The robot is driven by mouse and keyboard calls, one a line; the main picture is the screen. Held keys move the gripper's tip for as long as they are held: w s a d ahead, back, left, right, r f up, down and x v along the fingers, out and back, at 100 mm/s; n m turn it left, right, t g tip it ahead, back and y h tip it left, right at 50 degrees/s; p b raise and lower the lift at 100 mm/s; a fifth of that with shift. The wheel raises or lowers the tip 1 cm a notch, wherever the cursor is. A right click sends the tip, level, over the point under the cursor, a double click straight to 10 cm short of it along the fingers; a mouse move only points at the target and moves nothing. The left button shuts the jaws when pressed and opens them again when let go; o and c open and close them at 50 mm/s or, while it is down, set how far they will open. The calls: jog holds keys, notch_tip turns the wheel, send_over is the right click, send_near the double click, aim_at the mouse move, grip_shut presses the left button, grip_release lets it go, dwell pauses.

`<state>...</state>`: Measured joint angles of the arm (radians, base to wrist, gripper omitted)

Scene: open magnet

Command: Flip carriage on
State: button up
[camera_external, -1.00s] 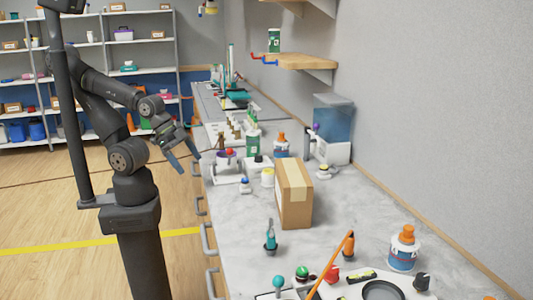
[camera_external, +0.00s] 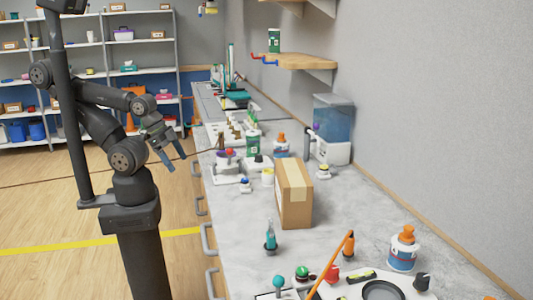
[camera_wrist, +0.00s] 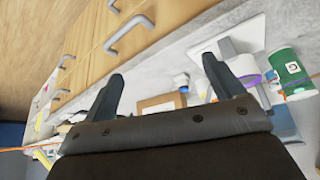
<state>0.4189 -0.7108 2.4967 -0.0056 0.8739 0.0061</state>
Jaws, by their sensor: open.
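My gripper (camera_external: 172,157) is open and empty, in the air left of the counter's front edge. Its two fingers (camera_wrist: 163,75) stand wide apart in the wrist view, with nothing between them in its grasp. No part is clearly recognisable as the carriage. A white device with purple and red parts (camera_external: 228,158) stands on the counter to the right of my gripper, apart from it. A white device with a purple part (camera_wrist: 243,68) shows beyond the right finger in the wrist view; its details and any switch position are too small to tell.
The grey counter (camera_external: 348,205) holds a cardboard box (camera_external: 294,195), a green container (camera_external: 253,144), an orange-capped bottle (camera_external: 403,250) and a water tank (camera_external: 333,120). Drawer handles (camera_external: 208,240) stick out from its front. Open floor (camera_external: 60,205) lies to the left.

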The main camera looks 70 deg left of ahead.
jog(key=c, duration=1.1)
jog(key=shift+w, duration=0.15)
jog(key=c, duration=0.3)
jog(key=shift+w+d+r, duration=0.2)
jog(key=shift+w, duration=0.15)
jog(key=c, duration=0.4)
jog(key=w+d+r+m+t+h, duration=0.1)
jog(key=w+d+r+m+t, duration=0.1)
jog(key=w+d+m, duration=0.4)
jog(key=w+d+r, duration=0.1)
jog(key=w, duration=0.4)
jog(key=shift+r+m+t, duration=0.35)
jog(key=shift+m+t, duration=0.05)
jog(key=w+d+m+h, duration=0.4)
jog(key=d+m, duration=0.3)
jog(key=d, duration=0.4)
jog(key=w+d+m+h, duration=0.4)
jog(key=d+m, duration=0.3)
jog(key=d, duration=0.5)
jog(key=s+d+f+m+g+h, duration=0.2)
jog(key=d+m, duration=0.2)
jog(key=d, duration=0.1)
jog(key=s+d+f+m+g+h, duration=0.2)
jog(key=d+f+m+g, duration=0.1)
jog(key=d, duration=0.3)
jog(key=shift+s+f+m, duration=0.35)
jog(key=shift+m, duration=0.25)
